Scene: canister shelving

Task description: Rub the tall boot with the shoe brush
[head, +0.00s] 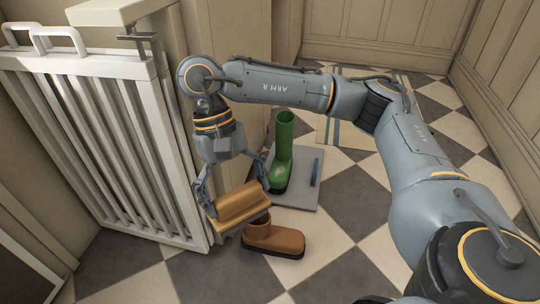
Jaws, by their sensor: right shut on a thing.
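The tall green boot (285,138) stands upright on a grey tray (301,195) on the floor, in the middle of the head view. My right gripper (238,192) points down to the left of the boot, its two fingers shut on the ends of the tan shoe brush (240,205). The brush is held tilted above the floor, with its darker underside facing down. The right finger is close to the boot's foot in the picture; I cannot tell whether they touch. My left gripper is not in view.
A small blue bar (315,172) is at the tray's right side.

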